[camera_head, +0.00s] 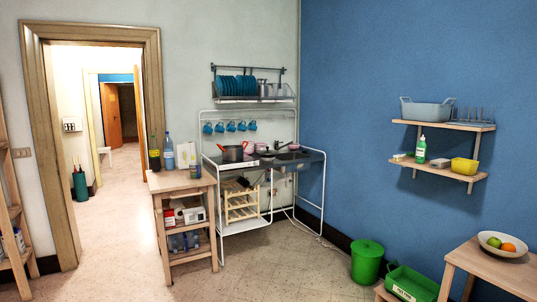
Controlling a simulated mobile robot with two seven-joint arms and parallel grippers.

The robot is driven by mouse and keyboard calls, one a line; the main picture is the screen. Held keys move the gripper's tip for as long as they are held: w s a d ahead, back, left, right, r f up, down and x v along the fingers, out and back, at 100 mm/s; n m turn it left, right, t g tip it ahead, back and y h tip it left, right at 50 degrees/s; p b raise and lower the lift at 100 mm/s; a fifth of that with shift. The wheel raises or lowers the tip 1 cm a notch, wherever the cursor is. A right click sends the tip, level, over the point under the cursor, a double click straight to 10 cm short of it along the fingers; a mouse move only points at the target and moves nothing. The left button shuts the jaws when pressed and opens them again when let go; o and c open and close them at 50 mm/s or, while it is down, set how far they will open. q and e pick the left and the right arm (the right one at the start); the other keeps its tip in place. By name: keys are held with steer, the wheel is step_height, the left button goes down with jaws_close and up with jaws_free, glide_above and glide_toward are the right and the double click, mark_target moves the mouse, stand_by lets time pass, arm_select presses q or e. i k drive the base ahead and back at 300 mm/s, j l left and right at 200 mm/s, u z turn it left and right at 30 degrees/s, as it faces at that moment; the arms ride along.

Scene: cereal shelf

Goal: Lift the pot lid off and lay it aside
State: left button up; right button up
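A dark reddish pot (232,153) stands at the left of the metal kitchen unit's top, against the far wall. A smaller pinkish pot or bowl (262,148) stands to its right. Both are small in the view, and I cannot tell whether either carries a lid. Neither of my grippers is in view.
A wooden cart (182,183) with bottles stands left of the kitchen unit (245,228). A green bin (366,262) and green crate (411,284) lie right, near a wooden table (493,270) with a fruit bowl (503,246). The middle floor is clear. A doorway opens left.

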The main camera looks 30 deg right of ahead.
mark_target(264, 152)
steer(key=i+l+z, duration=0.3)
steer(key=i, duration=0.15)
steer(key=i+z, duration=0.25)
steer(key=i, duration=0.2)
steer(key=i+z, duration=0.2)
steer(key=i, duration=2.65)
steer(key=i+z, duration=0.25)
steer(key=i, duration=0.25)
steer(key=i+j+z, duration=0.25)
steer(key=i, duration=0.2)
steer(key=i+j+z, duration=0.25)
steer(key=i, duration=0.25)
steer(key=i+j+z, duration=0.25)
steer(key=i, duration=0.2)
